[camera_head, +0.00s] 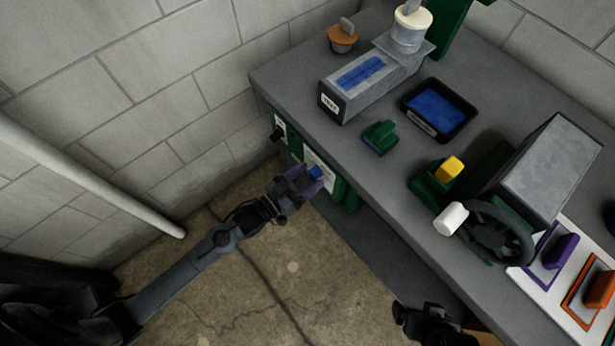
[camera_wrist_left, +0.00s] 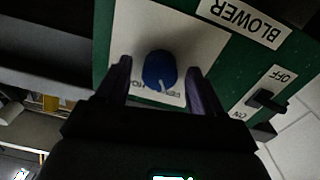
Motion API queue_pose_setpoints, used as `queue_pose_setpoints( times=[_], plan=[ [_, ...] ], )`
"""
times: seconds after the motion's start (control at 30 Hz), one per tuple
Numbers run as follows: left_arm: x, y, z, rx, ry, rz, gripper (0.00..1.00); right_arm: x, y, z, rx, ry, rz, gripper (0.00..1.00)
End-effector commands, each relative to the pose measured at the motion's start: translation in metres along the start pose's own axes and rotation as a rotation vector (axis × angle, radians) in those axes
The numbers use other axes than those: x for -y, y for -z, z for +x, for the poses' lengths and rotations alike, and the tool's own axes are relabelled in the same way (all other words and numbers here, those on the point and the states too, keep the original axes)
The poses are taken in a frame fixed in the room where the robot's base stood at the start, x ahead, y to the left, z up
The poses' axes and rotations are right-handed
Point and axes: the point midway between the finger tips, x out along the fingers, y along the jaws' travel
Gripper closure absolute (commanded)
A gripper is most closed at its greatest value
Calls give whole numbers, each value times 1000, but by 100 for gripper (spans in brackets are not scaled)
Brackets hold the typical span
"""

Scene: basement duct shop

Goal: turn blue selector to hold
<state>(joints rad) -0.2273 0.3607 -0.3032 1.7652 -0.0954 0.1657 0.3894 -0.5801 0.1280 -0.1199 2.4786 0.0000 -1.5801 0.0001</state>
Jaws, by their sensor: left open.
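The blue selector (camera_head: 316,172) is a round knob on a white plate on the green panel at the bench's front side. In the left wrist view the blue selector (camera_wrist_left: 160,70) has a pale pointer mark toward its lower edge, beside partly hidden lettering. My left gripper (camera_head: 308,180) is at the panel. In the left wrist view its purple fingers (camera_wrist_left: 160,85) stand open, one on each side of the knob; I cannot tell whether they touch it. My right gripper (camera_head: 408,312) is low at the bottom of the head view, away from the panel.
A black toggle switch (camera_wrist_left: 266,100) marked ON and OFF sits right of the selector under a BLOWER label (camera_wrist_left: 240,20). The grey bench (camera_head: 300,95) holds a black tray (camera_head: 440,108), a green block (camera_head: 380,137) and a black handwheel (camera_head: 495,233). Open floor lies below.

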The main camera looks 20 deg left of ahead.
Motion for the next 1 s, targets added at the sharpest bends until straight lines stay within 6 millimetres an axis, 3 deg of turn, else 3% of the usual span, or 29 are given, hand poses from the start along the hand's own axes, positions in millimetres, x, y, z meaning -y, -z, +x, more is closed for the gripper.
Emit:
queue_pose_setpoints(
  times=[0.37,0.7,1.0],
  plan=[
    [0,0,4,0,0,1,34,2,0,0,-2,5,6,5],
    [0,0,4,0,0,1,86,3,1,0,-3,9,11,5],
    [0,2,4,0,-1,31,89,2,2,-3,-3,8,9,5]
  ],
)
